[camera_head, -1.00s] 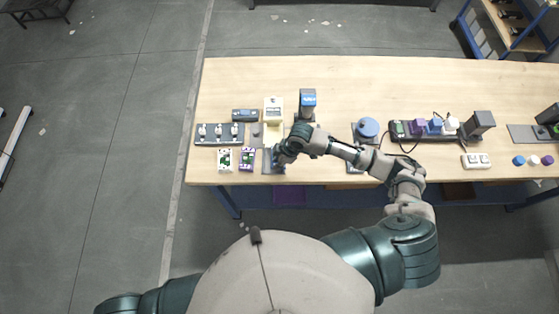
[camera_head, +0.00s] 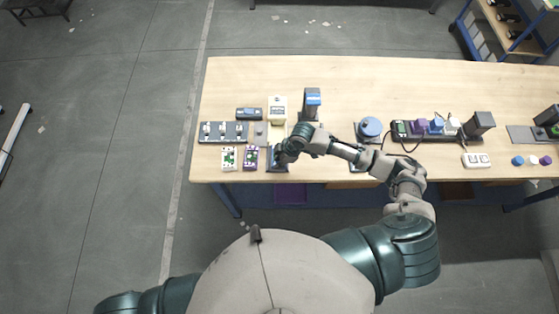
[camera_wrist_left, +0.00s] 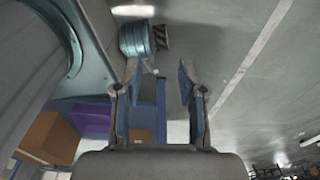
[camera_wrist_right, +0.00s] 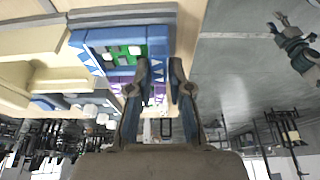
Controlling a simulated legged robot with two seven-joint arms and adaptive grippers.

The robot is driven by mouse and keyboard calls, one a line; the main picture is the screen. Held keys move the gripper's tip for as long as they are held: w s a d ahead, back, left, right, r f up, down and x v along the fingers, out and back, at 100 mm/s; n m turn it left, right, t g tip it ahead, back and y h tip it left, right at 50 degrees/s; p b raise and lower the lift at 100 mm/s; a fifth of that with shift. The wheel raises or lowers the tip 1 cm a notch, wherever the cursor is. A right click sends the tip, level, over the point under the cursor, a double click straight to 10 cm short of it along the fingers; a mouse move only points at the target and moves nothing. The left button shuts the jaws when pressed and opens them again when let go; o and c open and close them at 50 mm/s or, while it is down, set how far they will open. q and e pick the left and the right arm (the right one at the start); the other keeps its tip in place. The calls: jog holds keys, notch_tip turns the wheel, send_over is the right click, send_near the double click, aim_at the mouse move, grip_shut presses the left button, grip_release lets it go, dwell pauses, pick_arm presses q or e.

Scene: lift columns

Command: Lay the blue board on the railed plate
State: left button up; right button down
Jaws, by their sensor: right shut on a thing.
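The railed plate (camera_head: 278,168) is a dark grey plate near the table's front edge, partly covered by my right gripper. My right gripper (camera_head: 282,158) is over it, shut on the blue board (camera_head: 274,153), which shows only as a small blue patch there. In the right wrist view the blue board (camera_wrist_right: 90,42) appears large beside my right fingertips (camera_wrist_right: 158,68). I cannot tell whether the board touches the plate. In the left wrist view my left gripper (camera_wrist_left: 159,72) is open and empty, away from the tabletop. It does not show in the head view.
A white board (camera_head: 229,158) and a purple board (camera_head: 251,158) lie left of the plate. A row of switches (camera_head: 223,132), a cream box (camera_head: 277,108) and a blue-topped column (camera_head: 312,100) stand behind. A round blue-topped device (camera_head: 370,128) is to the right.

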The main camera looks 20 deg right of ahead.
jog(key=shift+a+f, duration=0.15)
jog(key=shift+a, duration=0.35)
jog(key=shift+d+p, duration=0.25)
jog(key=shift+p, duration=0.1)
jog(key=shift+d, duration=0.25)
jog(key=c, duration=1.1)
grip_release()
jog(key=shift+a, duration=0.25)
jog(key=shift+o, duration=0.5)
jog(key=shift+a, duration=0.25)
jog(key=o, duration=0.4)
pick_arm(q)
jog(key=shift+w+a+r, duration=0.1)
jog(key=shift+a+r, duration=0.05)
jog(key=shift+a, duration=0.45)
jog(key=shift+a+r, duration=0.15)
jog(key=shift+a, duration=0.4)
pick_arm(e)
jog(key=shift+o, duration=0.2)
jog(key=shift+d, duration=0.15)
pick_arm(q)
jog(key=shift+d, duration=0.1)
pick_arm(e)
jog(key=shift+d, duration=0.1)
